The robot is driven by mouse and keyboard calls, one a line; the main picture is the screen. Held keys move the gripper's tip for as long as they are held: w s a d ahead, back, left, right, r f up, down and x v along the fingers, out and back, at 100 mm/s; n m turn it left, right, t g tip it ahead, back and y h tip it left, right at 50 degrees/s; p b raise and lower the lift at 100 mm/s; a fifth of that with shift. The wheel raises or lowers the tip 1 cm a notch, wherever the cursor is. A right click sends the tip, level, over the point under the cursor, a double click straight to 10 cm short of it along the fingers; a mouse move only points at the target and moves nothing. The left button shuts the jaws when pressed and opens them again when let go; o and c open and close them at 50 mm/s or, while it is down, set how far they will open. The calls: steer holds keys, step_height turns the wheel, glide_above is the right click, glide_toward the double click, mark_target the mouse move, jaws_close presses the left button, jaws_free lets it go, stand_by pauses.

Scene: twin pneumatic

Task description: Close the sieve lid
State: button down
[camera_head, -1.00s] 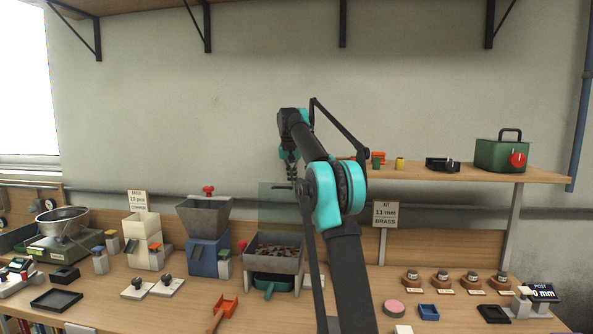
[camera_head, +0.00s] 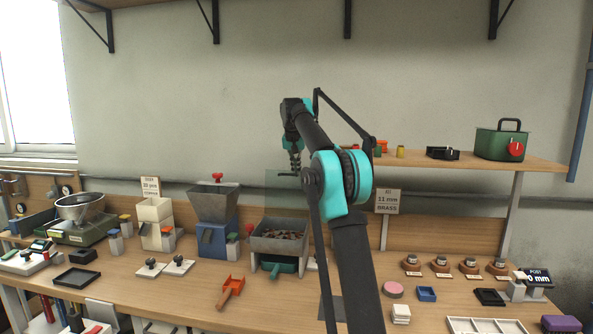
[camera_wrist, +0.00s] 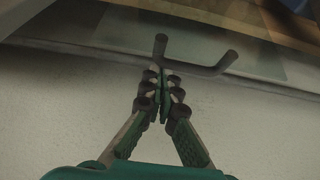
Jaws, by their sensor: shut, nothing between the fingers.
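The sieve (camera_head: 262,243) is a grey open-topped tray of mixed small pieces on the bench, with a dark green part under it. Its lid (camera_head: 280,195) is a see-through panel standing upright at the back of the tray, so the tray is uncovered. My gripper (camera_head: 295,172) is at the lid's upper part, partly hidden by my arm. In the wrist view my gripper (camera_wrist: 163,78) is shut and empty, its fingertips close to a dark bent handle (camera_wrist: 195,70) by the see-through panel. I cannot tell whether they touch.
A blue hopper machine (camera_head: 217,235) stands left of the sieve. An orange scoop (camera_head: 231,290) lies in front. A shelf (camera_head: 470,158) with a green box (camera_head: 497,146) is at the right behind my arm.

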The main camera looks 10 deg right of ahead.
mark_target(294, 174)
steer(key=shift+s+a+r+t+h, duration=0.15)
steer(key=shift+s+a+r+t, duration=0.2)
steer(key=shift+s, duration=0.35)
steer(key=shift+s+a+r+t+h, duration=0.1)
steer(key=shift+s+t, duration=0.35)
steer(key=shift+s, duration=0.3)
steer(key=shift+s+a+r+t+h, duration=0.15)
steer(key=shift+s+a+t, duration=0.2)
steer(key=shift+s, duration=0.35)
steer(key=s+a+f+t+h, duration=0.1)
steer(key=s+a+t, duration=0.1)
steer(key=s+t, duration=0.3)
steer(key=s+a+f+t+h, duration=0.1)
steer(key=s+a+f+t, duration=0.15)
steer(key=s, duration=0.55)
steer(key=s+a+f+t+h, duration=0.2)
steer(key=s+f+t, duration=0.2)
steer(key=s+f, duration=0.4)
steer(key=shift+f+t, duration=0.4)
steer(key=shift+f, duration=1.45)
